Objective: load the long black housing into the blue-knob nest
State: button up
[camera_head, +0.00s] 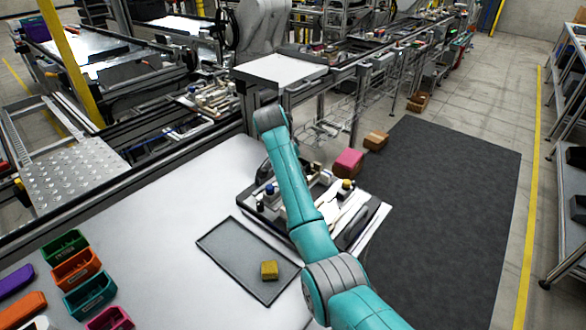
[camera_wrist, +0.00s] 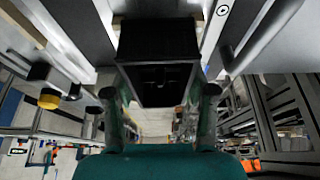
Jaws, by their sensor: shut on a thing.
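My gripper (camera_wrist: 161,96) is shut on a long black housing (camera_wrist: 158,48) in the wrist view, with one finger on each side of it. The housing's dark, hollow-looking end faces the camera. In the head view my teal arm reaches over the pallet fixture (camera_head: 372,218) and hides part of it, and I cannot make out the gripper clearly. A blue knob (camera_head: 270,190) shows left of the arm and a yellow knob (camera_head: 347,184) right of it. The yellow knob also shows at left in the wrist view (camera_wrist: 48,98). I cannot tell whether the housing touches the nest.
A dark grey tray (camera_head: 225,245) holding a yellow block (camera_head: 269,270) lies on the white table (camera_head: 165,220). Several coloured bins (camera_head: 90,292) stand at the table's left. A pink-topped box (camera_head: 348,162) sits behind the fixture. Dark matting (camera_head: 440,200) covers the floor at right.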

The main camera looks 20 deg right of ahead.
jog(key=shift+f, duration=0.55)
jog(key=o, duration=1.3)
jog(key=shift+r, duration=0.15)
jog(key=v, duration=1.1)
jog(key=shift+a+r, duration=0.1)
jog(key=shift+r, duration=0.25)
jog(key=shift+s, duration=0.1)
